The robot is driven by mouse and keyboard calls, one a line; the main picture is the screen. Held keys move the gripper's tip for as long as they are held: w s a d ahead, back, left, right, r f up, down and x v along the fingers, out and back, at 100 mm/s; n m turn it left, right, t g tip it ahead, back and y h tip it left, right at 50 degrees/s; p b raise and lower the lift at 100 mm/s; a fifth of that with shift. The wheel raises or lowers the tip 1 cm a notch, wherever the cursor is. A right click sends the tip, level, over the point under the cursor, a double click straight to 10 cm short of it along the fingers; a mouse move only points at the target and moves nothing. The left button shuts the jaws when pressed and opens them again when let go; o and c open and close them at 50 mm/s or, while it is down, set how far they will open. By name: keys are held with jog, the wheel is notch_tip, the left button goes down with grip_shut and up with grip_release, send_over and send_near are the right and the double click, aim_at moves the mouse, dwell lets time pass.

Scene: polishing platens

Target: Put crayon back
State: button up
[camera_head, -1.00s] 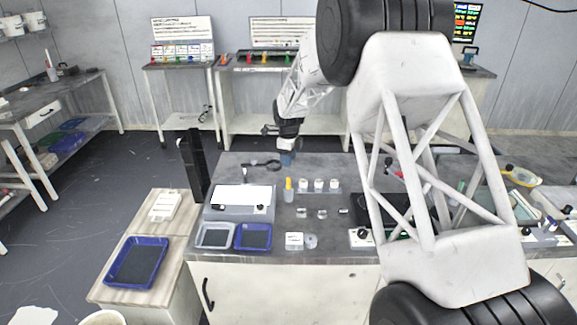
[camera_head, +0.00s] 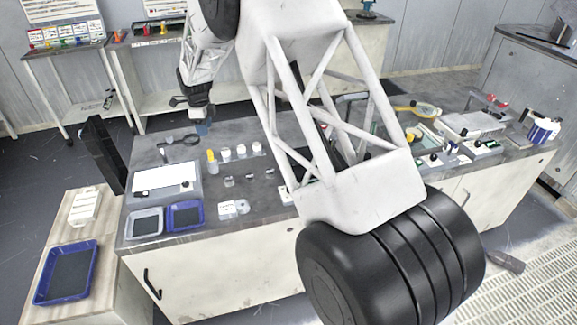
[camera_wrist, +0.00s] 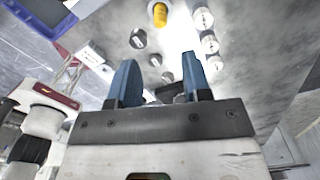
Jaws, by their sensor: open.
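I cannot make out a crayon for certain. A small upright yellow-orange item (camera_head: 212,161) stands on the grey bench top, and it also shows at the top of the wrist view (camera_wrist: 160,14); its kind is unclear. My gripper (camera_head: 203,128) is above the far left part of the bench, beyond this item. In the wrist view its two blue fingers (camera_wrist: 160,78) are apart, with nothing held between them. Small coloured items (camera_head: 163,28) sit on the rear table, too small to identify.
The grey bench (camera_head: 228,134) holds white-capped jars (camera_head: 241,152), a white-topped device (camera_head: 165,180), a grey tray (camera_head: 146,223) and a blue tray (camera_head: 185,216). Another blue tray (camera_head: 65,273) lies on the side cabinet. My arm hides the bench's middle.

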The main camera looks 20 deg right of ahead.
jog(key=s+d+r+n+t, duration=0.1)
jog(key=s+d+r+n, duration=0.5)
jog(key=s+r, duration=0.6)
jog(key=s+d+r+n, duration=0.5)
jog(key=s+d+r, duration=0.25)
jog(key=s, duration=0.75)
jog(key=s+d+n, duration=0.2)
jog(key=s+n, duration=0.1)
jog(key=s, duration=0.7)
jog(key=s+d+n+t, duration=0.1)
jog(key=s+n, duration=0.3)
jog(key=s, duration=0.7)
jog(key=s+d+f+n, duration=0.1)
jog(key=s+d+n, duration=0.2)
jog(key=s, duration=0.8)
jog(key=shift+d+t, duration=0.3)
jog(key=shift+d, duration=0.15)
